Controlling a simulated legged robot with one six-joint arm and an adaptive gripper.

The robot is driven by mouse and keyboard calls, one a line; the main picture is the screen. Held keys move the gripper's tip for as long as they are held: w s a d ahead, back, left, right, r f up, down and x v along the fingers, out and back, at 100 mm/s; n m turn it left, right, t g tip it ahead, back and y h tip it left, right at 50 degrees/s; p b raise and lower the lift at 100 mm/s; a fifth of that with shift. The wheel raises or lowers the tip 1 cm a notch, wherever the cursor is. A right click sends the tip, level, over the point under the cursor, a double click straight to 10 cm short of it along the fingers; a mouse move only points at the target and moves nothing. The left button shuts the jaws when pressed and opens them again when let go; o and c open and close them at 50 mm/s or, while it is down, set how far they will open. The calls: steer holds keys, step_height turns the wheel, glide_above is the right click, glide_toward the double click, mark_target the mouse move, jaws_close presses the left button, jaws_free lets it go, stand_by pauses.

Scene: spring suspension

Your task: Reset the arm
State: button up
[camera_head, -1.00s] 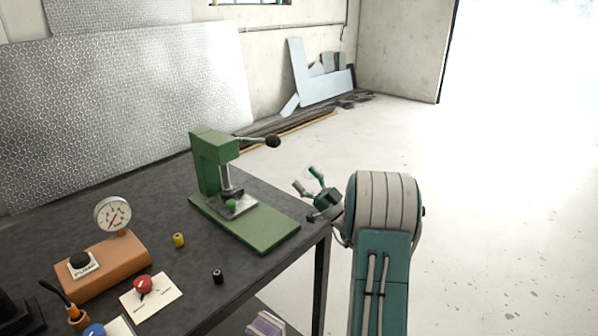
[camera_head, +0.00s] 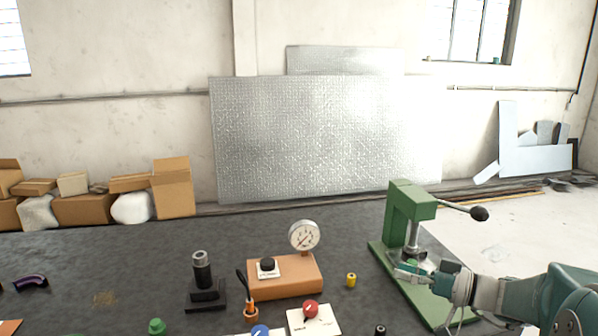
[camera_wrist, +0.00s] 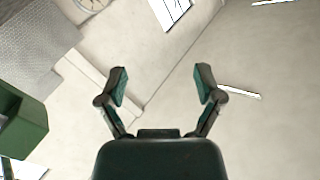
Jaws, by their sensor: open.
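My gripper (camera_head: 408,268) is at the end of my arm, which reaches in from the right in the head view, in front of the green press. In the wrist view my gripper (camera_wrist: 160,85) has its two fingers spread wide with nothing between them. The green press (camera_head: 408,207) stands at the right of the dark table (camera_head: 120,270), its black-knobbed lever pointing right. Part of the press (camera_wrist: 22,125) shows at the left of the wrist view. The arm hides part of the press base.
An orange gauge box (camera_head: 285,277), a black stand (camera_head: 204,285), a yellow cylinder (camera_head: 351,280), a black cylinder (camera_head: 380,330) and a red knob (camera_head: 311,309) are on the table. Cardboard boxes (camera_head: 173,187) and a metal sheet (camera_head: 310,140) stand behind. Open floor lies at right.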

steer(key=s+a+f+m+g+h, duration=0.35)
steer(key=s+a+g+h, duration=0.3)
steer(key=s+a, duration=0.5)
steer(key=s+d+f+m+t+h, duration=0.1)
steer(key=s+d+m+t+h, duration=0.2)
steer(key=s+d+h, duration=0.3)
steer(key=s+h, duration=0.3)
steer(key=s, duration=0.1)
steer(key=shift+s+d+f, duration=0.15)
steer(key=shift+s+d, duration=0.15)
steer(key=shift+s, duration=0.1)
